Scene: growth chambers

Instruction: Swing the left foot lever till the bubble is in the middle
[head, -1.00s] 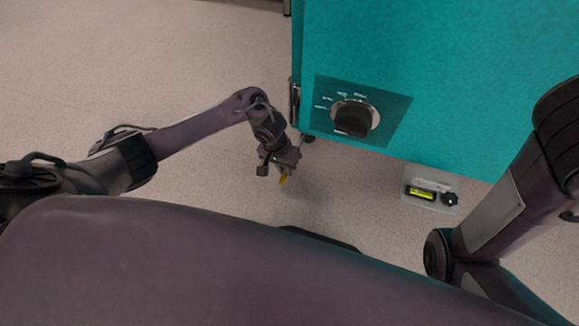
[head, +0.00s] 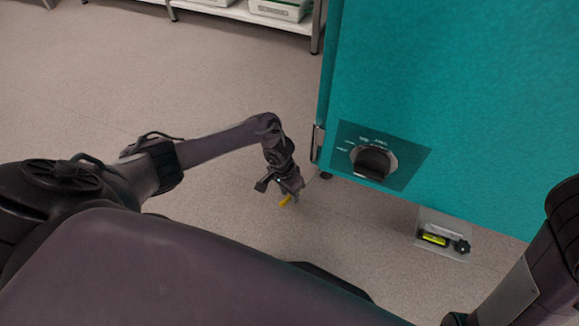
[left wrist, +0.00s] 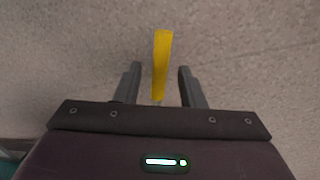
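The yellow foot lever (left wrist: 162,62) sticks out between and beyond the two fingers of my left gripper (left wrist: 158,88) in the left wrist view. A gap shows on each side of it, so the fingers are open and apart from it. In the head view the lever (head: 285,201) shows just below my left gripper (head: 290,192), low near the floor by the cabinet's left corner. The bubble level (head: 435,239) is a yellow-green vial on a grey plate under the cabinet. The bubble is too small to place. My right gripper is out of view.
The teal cabinet (head: 440,110) stands at the right, with a black dial (head: 371,163) on its front. A black knob (head: 462,246) sits beside the level. A shelf with white bins (head: 280,9) is at the back. Floor to the left is clear.

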